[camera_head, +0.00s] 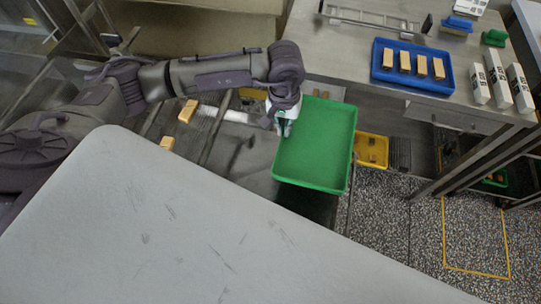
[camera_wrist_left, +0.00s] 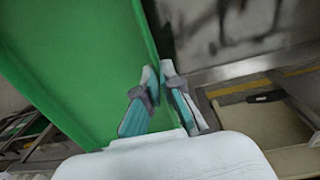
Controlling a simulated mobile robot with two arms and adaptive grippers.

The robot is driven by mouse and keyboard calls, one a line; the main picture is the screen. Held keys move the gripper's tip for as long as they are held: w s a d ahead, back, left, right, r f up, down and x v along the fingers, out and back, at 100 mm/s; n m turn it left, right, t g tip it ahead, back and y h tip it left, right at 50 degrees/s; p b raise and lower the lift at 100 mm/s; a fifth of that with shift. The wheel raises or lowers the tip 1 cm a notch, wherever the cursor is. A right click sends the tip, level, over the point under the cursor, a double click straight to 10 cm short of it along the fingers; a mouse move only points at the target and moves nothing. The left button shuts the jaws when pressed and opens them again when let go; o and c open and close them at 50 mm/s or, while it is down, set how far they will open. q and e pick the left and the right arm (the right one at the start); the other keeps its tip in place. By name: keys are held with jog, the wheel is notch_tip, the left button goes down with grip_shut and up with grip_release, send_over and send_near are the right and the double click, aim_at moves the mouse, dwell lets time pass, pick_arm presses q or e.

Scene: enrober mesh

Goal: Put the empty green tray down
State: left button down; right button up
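The empty green tray (camera_head: 315,145) is in the middle of the head view, its open side facing up. My left gripper (camera_head: 283,127) is at the tray's left edge, with its arm reaching in from the left. In the left wrist view, the two fingers (camera_wrist_left: 158,78) stand on either side of the rim of the green tray (camera_wrist_left: 85,50) and pinch it. I cannot tell whether the tray's underside touches anything. My right gripper is not in view.
A steel table (camera_head: 345,60) at the back bears a blue tray (camera_head: 412,83) with several tan blocks, white cartons (camera_head: 498,80) and brushes. A yellow bin (camera_head: 371,150) is just right of the green tray. Tan blocks (camera_head: 187,111) lie on the left. My large pale body panel hides the foreground.

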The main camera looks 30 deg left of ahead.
pick_arm(q)
notch_tip(320, 180, down, 4)
jog(key=p, duration=0.5)
send_over(250, 180)
notch_tip(250, 180, down, 6)
jog(key=shift+w+f, duration=0.1)
jog(key=shift+w, duration=0.05)
jog(key=shift+f, duration=0.15)
notch_tip(250, 180, down, 3)
jog(key=shift+f+p, duration=0.1)
jog(key=shift+p, duration=0.75)
jog(key=shift+f, duration=0.6)
jog(key=c, duration=1.3)
grip_release()
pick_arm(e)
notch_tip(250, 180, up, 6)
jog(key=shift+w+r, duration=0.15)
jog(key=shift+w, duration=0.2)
